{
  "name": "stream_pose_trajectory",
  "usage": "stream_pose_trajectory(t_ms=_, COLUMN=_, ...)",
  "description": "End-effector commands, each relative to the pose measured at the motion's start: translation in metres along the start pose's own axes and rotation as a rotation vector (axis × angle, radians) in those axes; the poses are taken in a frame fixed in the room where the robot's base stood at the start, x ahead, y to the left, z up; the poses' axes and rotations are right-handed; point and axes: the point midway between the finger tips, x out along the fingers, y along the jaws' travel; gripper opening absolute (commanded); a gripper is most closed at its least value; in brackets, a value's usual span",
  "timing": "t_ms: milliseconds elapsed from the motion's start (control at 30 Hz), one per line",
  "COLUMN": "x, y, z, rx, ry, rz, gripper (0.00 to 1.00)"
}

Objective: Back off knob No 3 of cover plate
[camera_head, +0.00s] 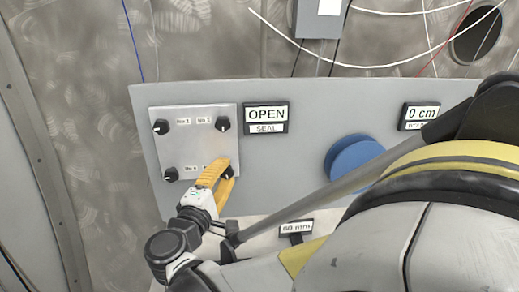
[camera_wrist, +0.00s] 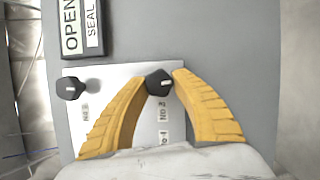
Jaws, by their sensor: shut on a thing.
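The cover plate (camera_head: 198,145) is a pale square plate on a grey panel, with a black knob near each corner. Knob No 3 (camera_wrist: 158,83) is the lower right one; its label shows beside it in the wrist view. Two more knobs, upper left (camera_head: 161,126) and lower left (camera_head: 171,174), are free.
An OPEN / SEAL sign (camera_head: 266,118) is right of the plate. A blue round knob (camera_head: 353,157) and a 0 cm sign (camera_head: 419,115) are further right, partly behind my arm. A 60 mm sign (camera_head: 296,228) is below. White cables (camera_head: 345,64) hang above the panel.

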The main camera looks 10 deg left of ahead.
Motion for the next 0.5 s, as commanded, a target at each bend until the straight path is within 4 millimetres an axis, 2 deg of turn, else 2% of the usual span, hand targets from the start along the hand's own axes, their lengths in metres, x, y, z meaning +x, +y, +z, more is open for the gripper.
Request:
stream_pose_trajectory(t_ms=367, x=0.0005, y=0.0008, z=0.0000, rx=-0.005, ry=0.000, rz=0.003, gripper=0.01)
stream_pose_trajectory(t_ms=400, x=0.0005, y=0.0008, z=0.0000, rx=-0.005, ry=0.000, rz=0.003, gripper=0.34)
stream_pose_trajectory(t_ms=467, x=0.0005, y=0.0008, z=0.0000, rx=-0.005, ry=0.000, rz=0.003, gripper=0.52)
stream_pose_trajectory(t_ms=500, x=0.0005, y=0.0007, z=0.0000, rx=-0.005, ry=0.000, rz=0.003, gripper=0.54)
